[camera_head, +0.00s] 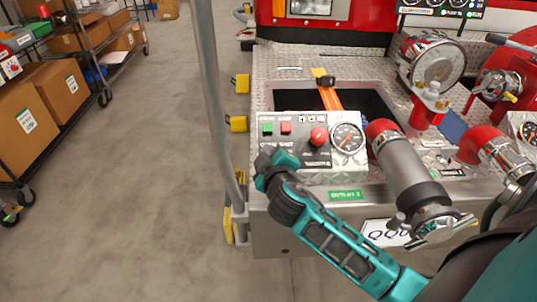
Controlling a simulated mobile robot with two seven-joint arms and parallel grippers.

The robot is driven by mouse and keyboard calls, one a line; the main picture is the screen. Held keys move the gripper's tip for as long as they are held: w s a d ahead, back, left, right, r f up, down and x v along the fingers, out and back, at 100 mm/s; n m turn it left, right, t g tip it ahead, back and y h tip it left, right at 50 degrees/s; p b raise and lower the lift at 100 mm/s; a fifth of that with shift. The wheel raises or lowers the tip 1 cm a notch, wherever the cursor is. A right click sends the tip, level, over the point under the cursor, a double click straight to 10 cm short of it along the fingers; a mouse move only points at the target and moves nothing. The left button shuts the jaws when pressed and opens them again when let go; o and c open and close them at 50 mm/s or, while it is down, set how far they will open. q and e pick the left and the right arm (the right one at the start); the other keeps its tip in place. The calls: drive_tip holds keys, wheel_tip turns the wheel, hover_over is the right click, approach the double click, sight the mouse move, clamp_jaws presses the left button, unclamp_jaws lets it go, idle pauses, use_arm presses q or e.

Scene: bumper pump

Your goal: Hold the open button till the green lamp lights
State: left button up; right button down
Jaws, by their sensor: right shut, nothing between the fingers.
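The silver control panel (350,170) sits on the bumper's front edge, left of centre. It carries a green button (267,128), a red button (286,128), a red knob (318,137) and a round gauge (348,138). A row of small round indicators (312,118) is above the knob; none shows clear green light, and their labels are too small to read. My right gripper (264,160) is shut and empty at the panel's lower left corner, below the green button. A gap shows between it and the button; whether it touches the panel is unclear. My left gripper is out of view.
An open bin (290,101) with orange hose (345,98) lies behind the panel. A large grey hose fitting (408,170) stands close on the right. A grey vertical pole (212,90) is just left of the bumper. Shelves with boxes (58,95) are far left; the floor between is clear.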

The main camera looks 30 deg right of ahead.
idle(0.6)
drive_tip(key=shift+f, duration=0.1)
drive_tip(key=shift+w+d+f, duration=0.1)
drive_tip(key=shift+w+f, duration=0.1)
drive_tip(key=shift+f, duration=0.1)
drive_tip(key=shift+w+d+f+b, duration=0.15)
drive_tip(key=shift+w+f+b, duration=0.1)
drive_tip(key=shift+f+b, duration=0.3)
idle(0.8)
drive_tip(key=shift+r, duration=0.1)
idle(0.7)
idle(1.4)
drive_tip(key=shift+r, duration=0.1)
idle(0.5)
drive_tip(key=shift+s+a+r+p, duration=0.25)
drive_tip(key=shift+s+r+p, duration=0.2)
drive_tip(key=shift+r+p, duration=0.3)
